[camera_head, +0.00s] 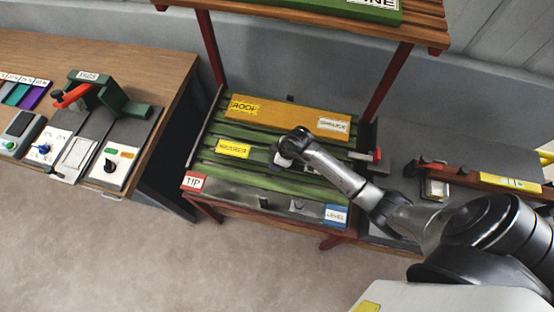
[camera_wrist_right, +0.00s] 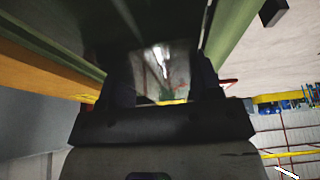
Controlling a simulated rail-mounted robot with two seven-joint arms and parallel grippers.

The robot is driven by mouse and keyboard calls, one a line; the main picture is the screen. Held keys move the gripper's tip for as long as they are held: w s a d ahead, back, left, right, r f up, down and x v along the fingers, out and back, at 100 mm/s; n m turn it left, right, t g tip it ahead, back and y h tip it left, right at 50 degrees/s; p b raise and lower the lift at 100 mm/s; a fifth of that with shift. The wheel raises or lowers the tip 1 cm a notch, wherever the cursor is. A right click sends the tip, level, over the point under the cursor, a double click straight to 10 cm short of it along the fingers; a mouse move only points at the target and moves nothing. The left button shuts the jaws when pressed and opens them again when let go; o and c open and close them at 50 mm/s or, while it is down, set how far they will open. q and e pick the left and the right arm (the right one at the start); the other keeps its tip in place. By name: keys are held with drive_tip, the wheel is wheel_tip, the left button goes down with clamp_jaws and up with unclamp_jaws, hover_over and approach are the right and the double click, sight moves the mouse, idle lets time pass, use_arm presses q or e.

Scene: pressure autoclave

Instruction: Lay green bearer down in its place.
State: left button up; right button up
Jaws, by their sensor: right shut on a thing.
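Several long green bars lie across a red-legged rack (camera_head: 207,205). A green bearer (camera_head: 262,151) with a yellow BEARER label (camera_head: 233,148) lies level with them, as far as I can tell. My right gripper (camera_head: 280,158) is at the right of that label, shut on the bearer, and hides part of it. In the right wrist view, the gripper's dark fingers (camera_wrist_right: 163,85) stand either side of a dark, shiny area, with green bars left (camera_wrist_right: 45,40) and right (camera_wrist_right: 230,32). The bearer's contact below is hidden. My left gripper is out of view.
An orange board (camera_head: 285,115) with ROOF and SPRUCE labels lies behind the bearer. A red TIP label (camera_head: 194,182) and blue LEVEL label (camera_head: 336,216) mark the front corners. A wooden shelf (camera_head: 310,20) overhangs the back. A control desk (camera_head: 150,60) stands left.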

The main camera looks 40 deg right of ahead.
drive_tip(key=shift+f, duration=0.65)
drive_tip(key=o, duration=1.4)
